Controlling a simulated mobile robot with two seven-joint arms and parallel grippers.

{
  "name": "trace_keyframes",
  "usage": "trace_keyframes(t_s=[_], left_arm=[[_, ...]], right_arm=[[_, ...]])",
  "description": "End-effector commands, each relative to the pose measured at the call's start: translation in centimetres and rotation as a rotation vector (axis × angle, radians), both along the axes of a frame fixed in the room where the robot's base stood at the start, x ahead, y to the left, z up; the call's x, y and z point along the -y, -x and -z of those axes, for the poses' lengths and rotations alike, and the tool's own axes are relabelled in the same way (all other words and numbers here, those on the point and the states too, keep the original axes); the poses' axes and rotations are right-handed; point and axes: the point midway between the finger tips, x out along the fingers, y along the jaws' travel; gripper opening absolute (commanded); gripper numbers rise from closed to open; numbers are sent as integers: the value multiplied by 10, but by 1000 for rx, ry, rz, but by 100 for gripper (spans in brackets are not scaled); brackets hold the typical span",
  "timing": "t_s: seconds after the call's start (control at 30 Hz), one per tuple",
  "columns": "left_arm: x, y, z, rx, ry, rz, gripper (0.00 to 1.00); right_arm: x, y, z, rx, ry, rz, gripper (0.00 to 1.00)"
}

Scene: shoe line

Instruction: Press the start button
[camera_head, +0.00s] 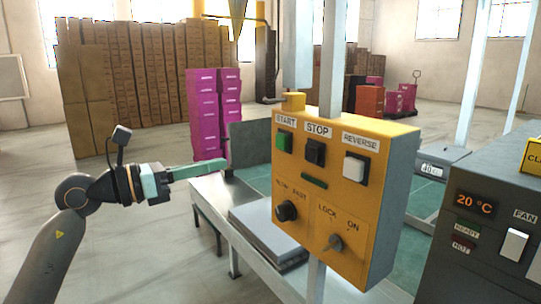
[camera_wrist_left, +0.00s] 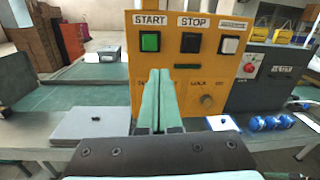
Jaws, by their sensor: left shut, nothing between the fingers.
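The yellow control box (camera_head: 340,190) stands on a post in the middle of the head view. Its green start button (camera_head: 284,141) is under the START label, left of the black stop button (camera_head: 315,152) and the white reverse button (camera_head: 355,167). The start button also shows in the left wrist view (camera_wrist_left: 150,42), clear of the fingers. My left gripper (camera_head: 226,162) is shut and empty, left of the box and apart from the button in the head view. In the left wrist view its fingers (camera_wrist_left: 158,76) point toward the box, below the buttons. My right gripper is not in view.
A grey slab (camera_head: 262,232) lies on the table below the box. A dark control unit with a 20 °C display (camera_head: 474,204) stands at the right. Pink boxes (camera_head: 203,112) and stacked brown cartons (camera_head: 150,75) stand behind. The floor at left is open.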

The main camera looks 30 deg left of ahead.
Motion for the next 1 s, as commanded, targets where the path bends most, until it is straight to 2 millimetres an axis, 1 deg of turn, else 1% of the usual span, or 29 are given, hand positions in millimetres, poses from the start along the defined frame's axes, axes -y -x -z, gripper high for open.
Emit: trace_keyframes(t_s=[0.03,0.1,0.2,0.57,0.67,0.77,1.0], left_arm=[[-5,3,-5,16,-57,-29,0],[-10,6,-10,23,-107,-57,0],[-14,7,-14,29,-137,-77,0],[-14,6,-14,27,-137,-78,0],[-12,1,-15,25,-137,-77,0],[-8,-9,-16,25,-137,-76,0],[5,-39,-17,26,-136,-76,0]], right_arm=[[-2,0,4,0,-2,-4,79],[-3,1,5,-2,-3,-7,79],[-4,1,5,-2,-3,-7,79],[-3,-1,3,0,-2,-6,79],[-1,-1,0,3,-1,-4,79],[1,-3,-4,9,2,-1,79],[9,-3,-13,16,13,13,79]])
